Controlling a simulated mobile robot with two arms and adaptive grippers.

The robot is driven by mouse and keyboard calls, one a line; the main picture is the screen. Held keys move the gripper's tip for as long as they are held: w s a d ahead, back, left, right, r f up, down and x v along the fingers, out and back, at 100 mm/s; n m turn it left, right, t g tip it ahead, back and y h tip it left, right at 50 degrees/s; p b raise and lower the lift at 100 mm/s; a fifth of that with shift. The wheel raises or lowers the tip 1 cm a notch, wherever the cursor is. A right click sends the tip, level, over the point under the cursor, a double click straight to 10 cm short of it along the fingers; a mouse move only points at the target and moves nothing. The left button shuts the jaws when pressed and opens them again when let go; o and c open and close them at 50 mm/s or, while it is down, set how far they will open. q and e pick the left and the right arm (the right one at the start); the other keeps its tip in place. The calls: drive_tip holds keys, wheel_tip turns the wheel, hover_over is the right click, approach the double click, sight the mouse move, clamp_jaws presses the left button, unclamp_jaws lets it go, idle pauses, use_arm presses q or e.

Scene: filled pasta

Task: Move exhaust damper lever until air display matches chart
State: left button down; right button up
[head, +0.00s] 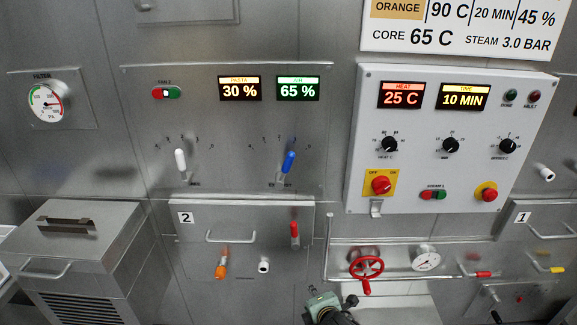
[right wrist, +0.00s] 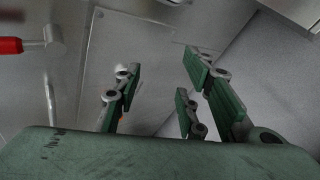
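The air display (head: 298,88) in the head view reads 65 %, and the pasta display (head: 240,88) beside it reads 30 %. The chart (head: 470,25) at the top right shows an orange row with 90 C, 20 MIN and 45 %; its top is cut off. A blue-handled lever (head: 289,162) stands below the air display, its label partly legible. A white-handled lever (head: 181,160) is to its left. My right gripper (head: 330,303) is at the bottom edge, well below the levers. In the right wrist view its fingers (right wrist: 165,90) are spread with nothing between them. My left gripper is out of view.
A control box (head: 360,130) with knobs and buttons juts out at right. A red handwheel (head: 367,267) and gauge sit beneath it. A red lever (head: 294,233) and an orange valve handle (head: 222,265) are below the panel. A metal cabinet (head: 70,245) stands at left.

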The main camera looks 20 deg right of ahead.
drive_tip(key=w+a+r+n+t, duration=0.1)
drive_tip(key=w+r+n+t, duration=0.15)
drive_tip(key=w+r, duration=0.45)
drive_tip(key=w+a+r+n+t, duration=0.1)
drive_tip(key=w+r+n, duration=0.15)
drive_tip(key=r, duration=0.85)
drive_tip(key=n+t+b, duration=0.1)
drive_tip(key=n+t, duration=0.3)
drive_tip(key=n, duration=0.3)
approach(289, 164)
drive_tip(key=w, duration=0.4)
drive_tip(key=shift+w+d, duration=0.2)
drive_tip(key=shift+w, duration=1.6)
drive_tip(key=shift+w+d, duration=0.2)
drive_tip(key=shift+w, duration=1.65)
clamp_jaws()
drive_tip(key=shift+p, duration=0.3)
